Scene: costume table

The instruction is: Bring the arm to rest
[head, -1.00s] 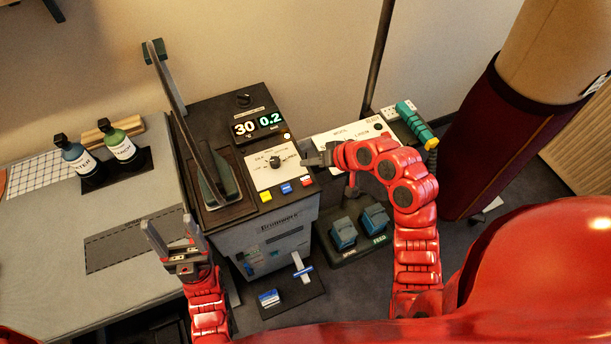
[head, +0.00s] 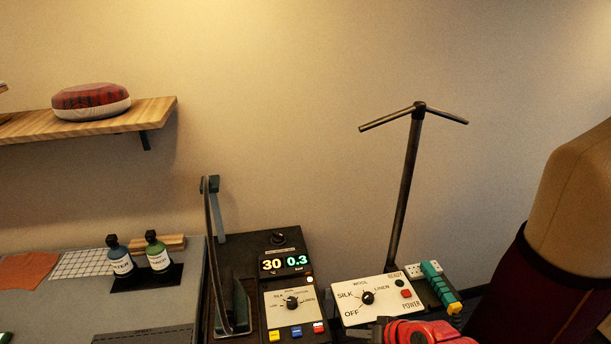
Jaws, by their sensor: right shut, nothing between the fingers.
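My right arm's red links and a small part of the right gripper (head: 381,328) show at the bottom edge, just in front of the white control panel (head: 350,318). The gripper is shut and holds nothing that I can see; most of it is cut off by the frame. My left gripper is out of view.
A press machine with a lit display (head: 285,262) and a raised handle (head: 211,230) stands left of the panel. A T-topped pole (head: 405,190) rises behind the panel. A dress form (head: 570,200) is at right. Two bottles (head: 158,255) stand on the left table. A shelf (head: 150,112) is above.

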